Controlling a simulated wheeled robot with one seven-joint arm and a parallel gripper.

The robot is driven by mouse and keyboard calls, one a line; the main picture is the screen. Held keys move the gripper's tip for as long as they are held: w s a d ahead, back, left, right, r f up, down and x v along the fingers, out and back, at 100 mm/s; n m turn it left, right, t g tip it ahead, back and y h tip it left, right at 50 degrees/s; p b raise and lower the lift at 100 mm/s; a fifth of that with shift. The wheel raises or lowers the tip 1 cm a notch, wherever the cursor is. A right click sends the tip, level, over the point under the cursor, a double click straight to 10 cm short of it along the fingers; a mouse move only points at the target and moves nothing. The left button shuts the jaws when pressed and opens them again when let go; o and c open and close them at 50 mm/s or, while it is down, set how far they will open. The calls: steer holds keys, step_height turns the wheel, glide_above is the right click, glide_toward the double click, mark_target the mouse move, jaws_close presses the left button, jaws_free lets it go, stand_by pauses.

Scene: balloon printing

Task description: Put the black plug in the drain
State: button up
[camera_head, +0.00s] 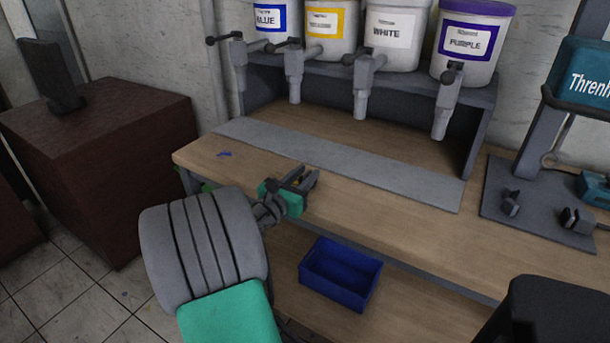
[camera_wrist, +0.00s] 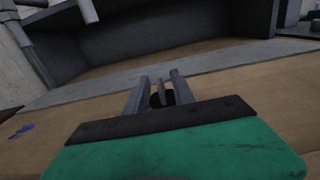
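My gripper (camera_head: 309,180) is over the front part of the wooden worktop in the head view. Its two grey fingers are parted in the wrist view (camera_wrist: 160,78). A small dark round thing (camera_wrist: 155,100), which may be the black plug, shows between the fingers, with a thin grey upright piece in front of it. Wood shows in the gap beside that piece, so I see no clear contact. In the head view the fingers hide this thing. I cannot make out the drain in either view.
Paint tubs, among them a white one (camera_head: 391,38) and a purple-labelled one (camera_head: 469,46), stand on a grey rack with taps. A grey strip (camera_head: 330,160) runs along the worktop (camera_head: 400,220). A blue bin (camera_head: 340,274) sits below. A small blue mark (camera_head: 225,154) is at left.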

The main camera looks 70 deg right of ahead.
steer(key=shift+a+r, duration=0.1)
steer(key=shift+r, duration=0.1)
steer(key=w+a+b, duration=0.2)
steer(key=a+b, duration=0.6)
steer(key=a, duration=0.3)
steer(key=shift+a, duration=0.35)
